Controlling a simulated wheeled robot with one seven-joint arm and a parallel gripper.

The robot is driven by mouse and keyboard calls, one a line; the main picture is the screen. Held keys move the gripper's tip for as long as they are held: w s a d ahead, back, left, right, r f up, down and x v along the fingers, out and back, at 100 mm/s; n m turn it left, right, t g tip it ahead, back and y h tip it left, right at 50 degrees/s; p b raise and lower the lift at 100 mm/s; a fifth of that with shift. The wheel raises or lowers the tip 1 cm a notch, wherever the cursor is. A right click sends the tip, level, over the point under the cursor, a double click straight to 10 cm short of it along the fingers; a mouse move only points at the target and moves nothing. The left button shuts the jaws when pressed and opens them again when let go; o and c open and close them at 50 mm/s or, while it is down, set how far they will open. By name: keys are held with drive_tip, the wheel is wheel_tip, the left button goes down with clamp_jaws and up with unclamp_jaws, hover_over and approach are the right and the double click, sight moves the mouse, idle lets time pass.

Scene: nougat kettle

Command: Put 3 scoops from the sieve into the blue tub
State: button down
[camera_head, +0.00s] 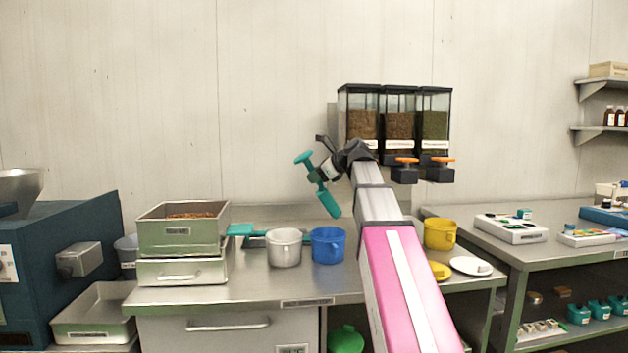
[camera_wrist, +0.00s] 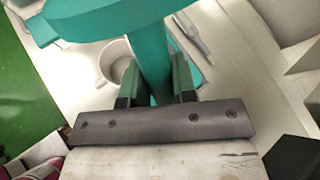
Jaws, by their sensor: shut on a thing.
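The sieve appears to be the square metal box (camera_head: 160,237) on the left of the bench, with brown bits inside. The blue tub (camera_head: 328,246) stands upright near the middle of the bench; its inside is hidden. My gripper (camera_head: 322,182) is shut on a teal scoop (camera_head: 329,203) and holds it tilted, well above the blue tub. In the wrist view, the scoop's teal handle (camera_wrist: 153,70) is between the jaws (camera_wrist: 157,88), and its wide part is at the top left. I cannot see whether the scoop holds anything.
A white tub (camera_head: 284,248) stands left of the blue tub. A teal tool (camera_head: 241,230) lies beside the sieve. A yellow tub (camera_head: 440,234) and a white plate (camera_head: 471,266) are right of my arm.

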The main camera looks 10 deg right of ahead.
wheel_tip(320, 180, up, 3)
drive_tip(key=n+h, duration=0.1)
drive_tip(key=h, duration=0.1)
drive_tip(key=n+g+h, duration=0.1)
drive_tip(key=h, duration=0.2)
drive_tip(key=shift+w+a+f, duration=0.1)
drive_tip(key=shift+f, duration=0.1)
drive_tip(key=h, duration=0.1)
drive_tip(key=r+n+h, duration=0.1)
drive_tip(key=h, duration=0.2)
drive_tip(key=shift+r+n+h, duration=0.3)
drive_tip(key=shift+r+h, duration=0.05)
drive_tip(key=shift+h, duration=0.05)
drive_tip(key=shift+d, duration=0.2)
idle(0.4)
drive_tip(key=shift+s, duration=0.2)
